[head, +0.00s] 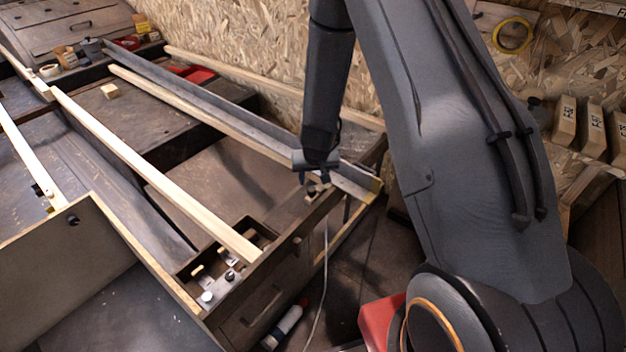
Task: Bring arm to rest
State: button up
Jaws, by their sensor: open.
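My arm reaches up from the lower right of the head view, bends out of the top edge, and its forearm comes back down near the middle. My gripper (317,178) is at the lower end, pointing down by the near right end of a long grey metal rail (210,92). The gripper is small and dark here. I see nothing held in it. I cannot tell whether it touches the rail or the small parts beneath it.
Pale wooden strips (150,170) lie along the dark bench. A tray of small parts (255,226) sits at its front corner. A red box (380,318) stands beside my arm's base. A chipboard wall (240,40) is behind, with wooden blocks (592,130) at right.

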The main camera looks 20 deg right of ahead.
dwell(0.4)
jog(key=s+a+r+n+y, duration=0.1)
jog(key=s+a+r, duration=0.15)
jog(key=r, duration=0.35)
jog(key=s+a+r, duration=0.2)
jog(key=a+r, duration=0.2)
jog(key=r, duration=0.1)
jog(key=s+a+r+n+g+y, duration=0.1)
jog(key=s+a+r+g, duration=0.15)
jog(key=s+r, duration=0.6)
jog(key=s+a+r+n+g, duration=0.1)
jog(key=s+a+r+n, duration=0.15)
jog(key=s+r, duration=0.6)
jog(key=s+d+r, duration=0.2)
jog(key=s, duration=1)
jog(key=d+r+m+h+p, duration=0.1)
jog(key=d+r+p, duration=0.6)
jog(key=p, duration=0.8)
jog(key=shift+d+r+m+g, duration=0.3)
jog(key=shift+d+m+g, duration=0.2)
jog(key=shift+m, duration=0.35)
